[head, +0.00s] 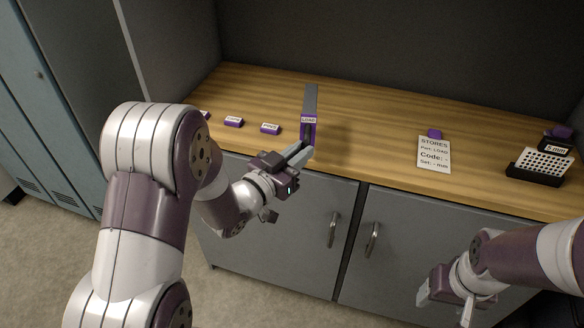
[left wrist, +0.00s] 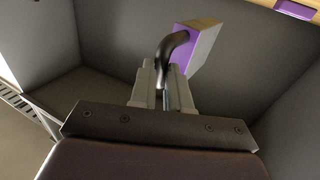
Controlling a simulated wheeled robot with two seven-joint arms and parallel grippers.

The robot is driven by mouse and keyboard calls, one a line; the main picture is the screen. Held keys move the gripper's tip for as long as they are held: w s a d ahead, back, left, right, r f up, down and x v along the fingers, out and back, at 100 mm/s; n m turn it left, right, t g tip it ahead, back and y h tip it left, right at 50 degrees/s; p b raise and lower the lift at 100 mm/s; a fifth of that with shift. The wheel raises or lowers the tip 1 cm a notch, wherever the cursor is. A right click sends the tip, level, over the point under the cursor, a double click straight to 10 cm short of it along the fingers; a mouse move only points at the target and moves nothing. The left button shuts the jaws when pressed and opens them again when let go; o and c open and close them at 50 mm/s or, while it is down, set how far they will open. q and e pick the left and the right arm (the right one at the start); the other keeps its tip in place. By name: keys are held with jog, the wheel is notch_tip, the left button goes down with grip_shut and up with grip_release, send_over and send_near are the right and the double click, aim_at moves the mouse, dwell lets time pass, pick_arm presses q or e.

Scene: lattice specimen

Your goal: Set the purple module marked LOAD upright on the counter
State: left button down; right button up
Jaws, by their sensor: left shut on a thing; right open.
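The purple-fronted module marked LOAD (head: 309,121) has a long grey body (head: 310,98) reaching back from its labelled face. It is at the front part of the wooden counter (head: 370,112); whether it touches the wood I cannot tell. My left gripper (head: 303,149) is shut on the module's dark handle, which also shows in the left wrist view (left wrist: 176,46) in front of the purple face (left wrist: 186,48). My right gripper (head: 446,304) is open and empty, low in front of the cabinet doors.
Several small purple labelled pieces (head: 270,128) lie along the counter to the left. A STORES card (head: 433,152) stands right of centre. A black rack with a white perforated block (head: 546,162) is at the far right. Cabinet doors with handles (head: 333,230) are below.

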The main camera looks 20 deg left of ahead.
pick_arm(q)
jog(key=w, duration=0.2)
jog(key=w+f+b, duration=0.1)
jog(key=w, duration=0.2)
jog(key=shift+w+d+f, duration=0.1)
jog(key=shift+w+f, duration=0.1)
jog(key=shift+w, duration=0.05)
jog(key=w+f+b, duration=0.2)
jog(key=f+b, duration=0.1)
jog(key=shift+f, duration=0.15)
jog(key=shift+w+f+b, duration=0.35)
jog(key=shift+f+b, duration=0.2)
jog(key=shift+b, duration=0.05)
jog(key=shift+f, duration=0.15)
grip_release()
jog(key=shift+s, duration=0.1)
jog(key=v, duration=0.8)
jog(key=shift+p, duration=0.3)
dwell(0.5)
